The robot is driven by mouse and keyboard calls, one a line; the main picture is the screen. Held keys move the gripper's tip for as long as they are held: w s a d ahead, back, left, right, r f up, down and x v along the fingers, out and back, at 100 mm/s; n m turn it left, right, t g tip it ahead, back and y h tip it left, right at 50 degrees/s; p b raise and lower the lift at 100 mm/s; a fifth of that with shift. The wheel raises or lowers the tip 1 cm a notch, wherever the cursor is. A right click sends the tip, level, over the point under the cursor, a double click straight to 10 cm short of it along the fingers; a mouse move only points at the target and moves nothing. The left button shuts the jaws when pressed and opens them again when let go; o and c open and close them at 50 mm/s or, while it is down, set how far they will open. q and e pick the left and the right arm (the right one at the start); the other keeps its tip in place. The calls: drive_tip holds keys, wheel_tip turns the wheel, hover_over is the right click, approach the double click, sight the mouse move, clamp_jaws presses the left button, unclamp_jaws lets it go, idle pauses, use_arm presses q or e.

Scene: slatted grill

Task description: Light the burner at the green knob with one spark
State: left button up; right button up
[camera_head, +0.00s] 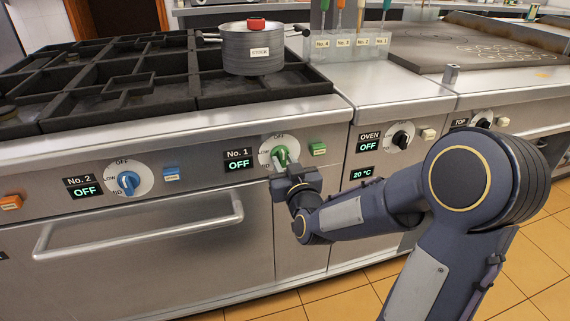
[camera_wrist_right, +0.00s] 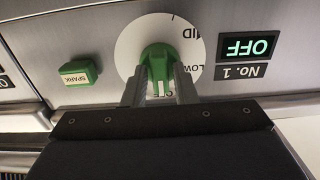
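The green knob (camera_head: 280,155) is on the grill's front panel on a white dial, beside the No. 1 display (camera_head: 238,160), which reads OFF. My right gripper (camera_head: 282,176) is at this knob. In the right wrist view the green knob (camera_wrist_right: 158,66) is between my right gripper's two fingers (camera_wrist_right: 159,88), one on each side of its grip. Whether both fingers press on it is unclear. The green spark button (camera_head: 318,149) is right of the knob; it also shows in the wrist view (camera_wrist_right: 78,73). My left gripper is out of view.
A lidded pot (camera_head: 252,50) stands on the black burner grate (camera_head: 130,80). A blue knob (camera_head: 128,182) with its No. 2 display OFF is to the left. The oven knob (camera_head: 401,138) is to the right. A door handle (camera_head: 140,235) juts out below.

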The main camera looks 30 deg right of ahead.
clamp_jaws()
drive_tip(key=shift+n, duration=0.3)
drive_tip(key=n, duration=0.2)
drive_tip(key=shift+n, duration=2.5)
drive_tip(key=shift+o, duration=1.8)
unclamp_jaws()
drive_tip(key=shift+s, duration=0.1)
